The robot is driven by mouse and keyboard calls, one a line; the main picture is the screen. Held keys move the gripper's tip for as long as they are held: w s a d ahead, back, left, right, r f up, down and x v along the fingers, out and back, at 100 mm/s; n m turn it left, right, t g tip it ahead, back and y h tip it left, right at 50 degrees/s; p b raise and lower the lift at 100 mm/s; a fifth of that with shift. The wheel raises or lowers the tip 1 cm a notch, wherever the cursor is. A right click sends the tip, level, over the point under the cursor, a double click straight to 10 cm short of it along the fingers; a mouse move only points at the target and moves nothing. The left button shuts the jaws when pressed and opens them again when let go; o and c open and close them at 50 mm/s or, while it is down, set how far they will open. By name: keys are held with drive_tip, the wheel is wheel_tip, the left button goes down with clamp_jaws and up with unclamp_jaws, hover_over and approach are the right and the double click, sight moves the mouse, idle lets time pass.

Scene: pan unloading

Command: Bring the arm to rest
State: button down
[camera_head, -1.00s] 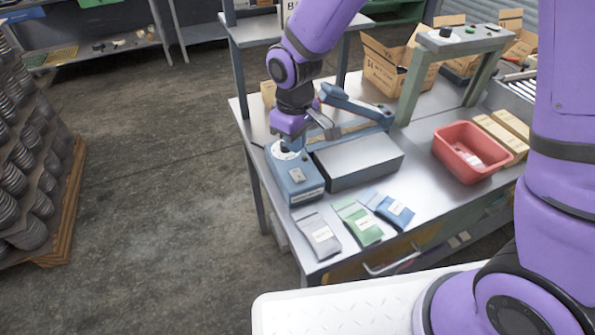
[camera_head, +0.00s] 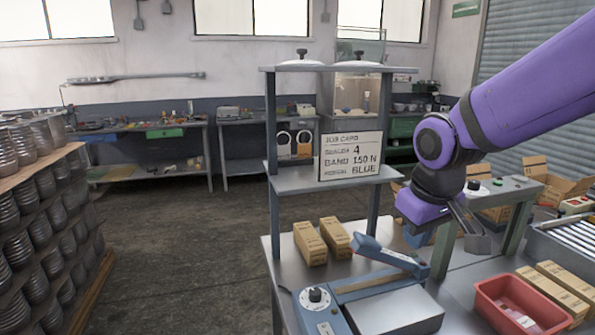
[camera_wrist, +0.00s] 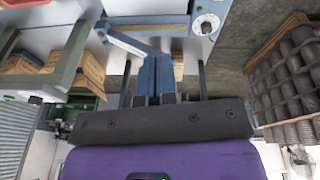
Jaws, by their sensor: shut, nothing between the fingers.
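My gripper (camera_head: 474,238) is at the end of my purple arm in the head view, raised above the workbench (camera_head: 455,305) and to the right of the shelf stand. In the wrist view its two fingers (camera_wrist: 155,62) lie close together, shut, with nothing between them. The blue-handled sealer (camera_head: 385,275) stands below and to the left of my gripper, apart from it. It also shows in the wrist view (camera_wrist: 140,25).
A job card (camera_head: 350,156) stands on the shelf. Two small cartons (camera_head: 310,243) are on the bench behind the sealer. A red bin (camera_head: 520,305) is at the right front. A grey-green frame (camera_head: 518,228) stands right of my gripper. Stacked dark parts (camera_head: 45,190) are at the left.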

drive_tip(key=s+d+r+m+t, duration=0.1)
drive_tip(key=s+d+r+m, duration=0.1)
drive_tip(key=s+d+r, duration=0.2)
drive_tip(key=s+d+r+m+t, duration=0.1)
drive_tip(key=s+d+r, duration=0.3)
drive_tip(key=s, duration=0.6)
drive_tip(key=shift+s+d+m+t, duration=0.15)
drive_tip(key=shift+d+m+t, duration=0.15)
drive_tip(key=shift+d+m, duration=0.75)
drive_tip(key=shift+d+r, duration=0.1)
